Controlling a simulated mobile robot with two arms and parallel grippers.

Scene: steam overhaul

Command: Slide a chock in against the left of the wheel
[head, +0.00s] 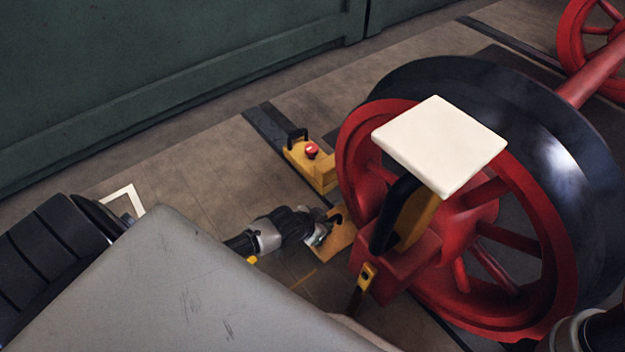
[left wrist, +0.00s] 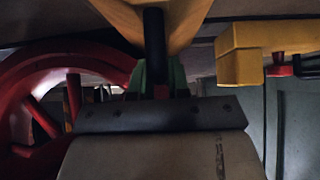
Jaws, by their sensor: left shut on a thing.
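The red spoked wheel (head: 350,140), with a dark tread (head: 440,80), stands right of centre in the head view; its red rim (left wrist: 70,52) is at the left of the left wrist view. My left gripper (head: 322,232) is shut on the black handle (left wrist: 154,35) of a yellow chock (head: 333,246), just left of the wheel's lower part.
A yellow block (head: 322,172) with a red knob and black handle sits on the dark rail (head: 266,125), close to the wheel's left rim. A white square plate (head: 440,142) over a yellow and black part stands before the wheel.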

